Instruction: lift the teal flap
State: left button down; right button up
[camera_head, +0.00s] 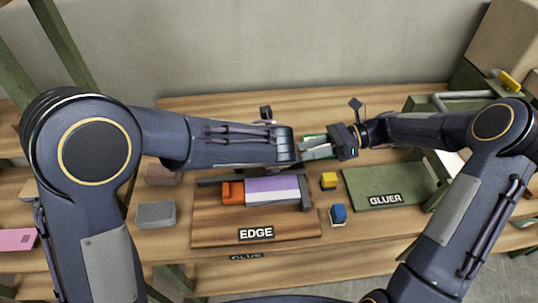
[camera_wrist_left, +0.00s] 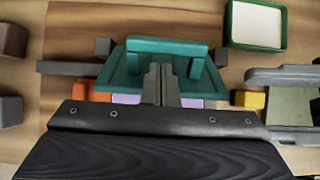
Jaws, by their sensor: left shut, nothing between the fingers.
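The teal flap (camera_wrist_left: 125,72), with a raised bar handle (camera_wrist_left: 165,46), shows in the left wrist view. In the head view my left arm hides it. My left gripper (camera_wrist_left: 160,82) is shut and empty, its fingertips over the flap just in front of the bar; contact cannot be told. Below the flap are an orange block (camera_head: 232,193) and a purple-and-white stack (camera_head: 272,190) on the EDGE board (camera_head: 215,228). My right gripper (camera_head: 312,149) is to the right of the flap, its fingers apart and pointing left.
A green tray with a white sheet (camera_wrist_left: 257,24) lies behind. The green GLUER mat (camera_head: 375,180) is to the right. A grey block (camera_head: 156,213) is at the left.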

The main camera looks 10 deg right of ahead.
pick_arm(q)
jog(key=shift+s, duration=0.1)
jog(key=shift+r, duration=0.1)
jog(key=shift+w, duration=0.3)
jog(key=shift+r, duration=0.1)
pick_arm(e)
jog(key=s+d+r+n+t+h, duration=0.1)
jog(key=s+n+t+h, duration=0.1)
jog(key=s+n+h, duration=0.2)
jog(key=s+d+r+n+t+h, duration=0.2)
jog(key=s+n+h, duration=0.1)
jog(key=s+n, duration=0.6)
jog(key=s+d+r+n+t+h, duration=0.1)
jog(key=s+n+h, duration=0.3)
jog(key=s, duration=0.6)
jog(key=r+n+t, duration=0.1)
jog(key=n, duration=0.1)
jog(key=shift+d+n+h, duration=0.25)
jog(key=shift+n+h, duration=0.05)
